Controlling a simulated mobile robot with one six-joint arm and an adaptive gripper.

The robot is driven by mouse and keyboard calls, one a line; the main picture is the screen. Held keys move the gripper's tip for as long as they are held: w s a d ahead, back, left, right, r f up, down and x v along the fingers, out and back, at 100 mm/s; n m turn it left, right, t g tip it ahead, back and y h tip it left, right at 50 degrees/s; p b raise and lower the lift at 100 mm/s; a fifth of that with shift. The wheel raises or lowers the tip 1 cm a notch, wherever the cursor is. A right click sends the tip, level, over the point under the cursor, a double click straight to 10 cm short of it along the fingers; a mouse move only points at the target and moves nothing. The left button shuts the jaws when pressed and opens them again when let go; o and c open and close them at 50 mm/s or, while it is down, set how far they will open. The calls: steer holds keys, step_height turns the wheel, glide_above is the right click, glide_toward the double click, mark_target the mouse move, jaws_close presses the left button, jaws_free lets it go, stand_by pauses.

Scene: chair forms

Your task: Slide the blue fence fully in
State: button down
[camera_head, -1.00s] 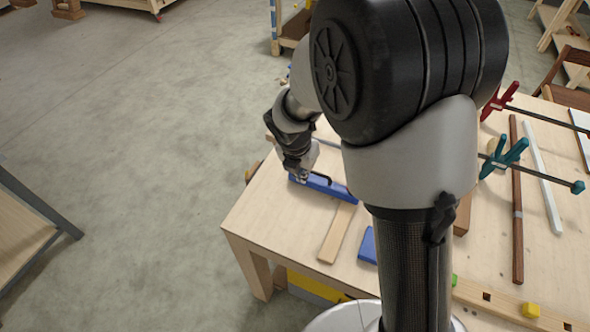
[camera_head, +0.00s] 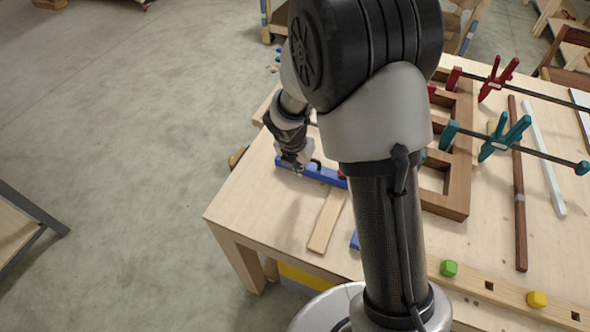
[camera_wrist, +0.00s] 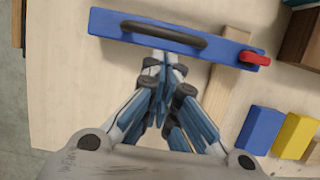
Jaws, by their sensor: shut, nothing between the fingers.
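The blue fence (camera_wrist: 225,49) is a long blue bar with a dark arched handle (camera_wrist: 163,35) and a red knob (camera_wrist: 255,58) at its right end. In the head view the fence (camera_head: 328,174) lies near the table's left side, its right end hidden behind my arm. My gripper (camera_wrist: 163,66) is shut and empty, its fingertips at the fence's near long side, below the handle; I cannot tell whether they touch it. In the head view my gripper (camera_head: 297,167) is at the left part of the fence.
A pale wooden strip (camera_head: 325,222) runs from the fence toward the table's front. Blue (camera_wrist: 261,130) and yellow (camera_wrist: 297,135) blocks stand at right in the wrist view. A brown wooden frame (camera_head: 456,205) and teal clamp (camera_head: 503,139) lie right of my arm.

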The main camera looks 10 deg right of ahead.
steer(key=shift+w+d+f, duration=0.1)
steer(key=shift+w+d, duration=0.15)
steer(key=shift+w, duration=0.1)
